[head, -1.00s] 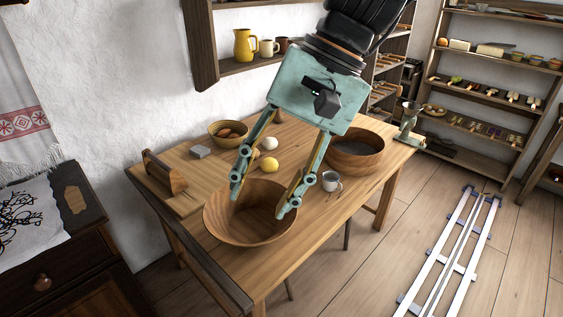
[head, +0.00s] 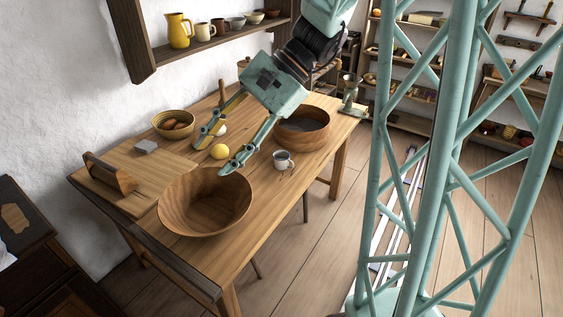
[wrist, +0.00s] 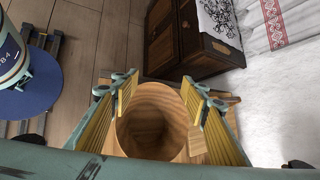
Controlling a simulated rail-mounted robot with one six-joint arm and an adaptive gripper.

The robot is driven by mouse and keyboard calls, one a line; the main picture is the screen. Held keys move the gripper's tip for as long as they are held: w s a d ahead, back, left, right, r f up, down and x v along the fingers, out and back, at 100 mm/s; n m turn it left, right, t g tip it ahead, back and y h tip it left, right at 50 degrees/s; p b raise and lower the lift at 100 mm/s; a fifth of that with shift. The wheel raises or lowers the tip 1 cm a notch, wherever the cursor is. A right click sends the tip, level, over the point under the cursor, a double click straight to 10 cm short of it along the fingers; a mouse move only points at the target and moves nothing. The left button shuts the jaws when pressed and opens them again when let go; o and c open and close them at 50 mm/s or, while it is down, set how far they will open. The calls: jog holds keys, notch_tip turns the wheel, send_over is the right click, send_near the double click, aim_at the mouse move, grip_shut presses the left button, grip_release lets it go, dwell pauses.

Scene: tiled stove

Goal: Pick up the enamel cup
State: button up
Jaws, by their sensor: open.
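The enamel cup (head: 283,160), small and grey-white with a handle, stands upright on the wooden table (head: 262,190) near its right edge. It stands just in front of a round wooden tub. My gripper (head: 211,158) is open and empty, pointing down to the left above the table. Its tips are left of the cup, over the far side of a large wooden bowl, and apart from the cup. In the wrist view my gripper's two fingers (wrist: 158,92) spread on either side of that bowl. The cup does not show in the wrist view.
The large wooden bowl (head: 207,203) stands at the table's near side. A wall shelf (head: 200,50) with a yellow jug (head: 179,32) hangs behind.

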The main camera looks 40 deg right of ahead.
jog(key=w+d+f+m+t+p, duration=0.1)
jog(key=w+d+f+m+t, duration=0.2)
jog(key=w+d+f+m, duration=0.5)
jog(key=w+d+f+m+t+p, duration=0.2)
jog(key=d+f+m+t, duration=0.15)
jog(key=d, duration=0.95)
jog(key=s+d+f+m+t+h+p, duration=0.1)
jog(key=d+f+m, duration=0.3)
jog(key=d+f, duration=0.4)
jog(key=s+d+f+m+t+h+p, duration=0.1)
jog(key=s+d+f+m+t+h, duration=0.1)
jog(key=d+f+m, duration=0.3)
jog(key=s+d+f+h, duration=0.1)
jog(key=d+f, duration=0.2)
jog(key=d, duration=0.4)
jog(key=shift+s+d+f+t+h, duration=0.25)
jog(key=shift+d+f+t+h, duration=0.05)
jog(key=shift+d+f+t, duration=0.1)
jog(key=shift+w+m, duration=0.1)
jog(key=shift+m, duration=0.15)
send_near(284, 162)
jog(key=shift+w+d+f+b, duration=0.2)
jog(key=shift+w+f+b, duration=0.1)
jog(key=shift+w, duration=0.25)
jog(key=shift+w+d+f+b, duration=0.15)
jog(key=shift+w+d+f, duration=0.15)
jog(key=shift+w, duration=0.3)
